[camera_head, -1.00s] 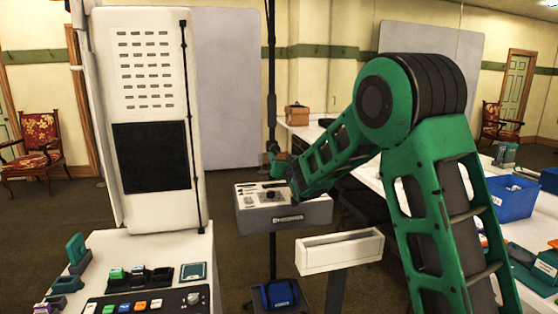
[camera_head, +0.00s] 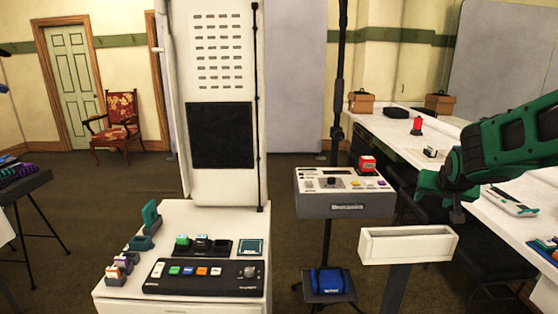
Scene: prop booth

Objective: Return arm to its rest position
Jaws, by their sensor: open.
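My green arm (camera_head: 510,140) reaches in from the right edge. My gripper (camera_head: 438,198) hangs at its end, open, with nothing seen between the fingers. It is in front of the long white table and to the right of the grey console (camera_head: 345,208), apart from it. A red block-like item (camera_head: 367,162) stands on the console's back right corner. The rest of my arm is out of view.
A white open trough (camera_head: 408,246) on a post stands just below my gripper. The white booth counter (camera_head: 190,222) with a tall panel is at left. The white table (camera_head: 470,140) behind my arm holds small items. A blue pouch (camera_head: 328,281) sits low on a stand.

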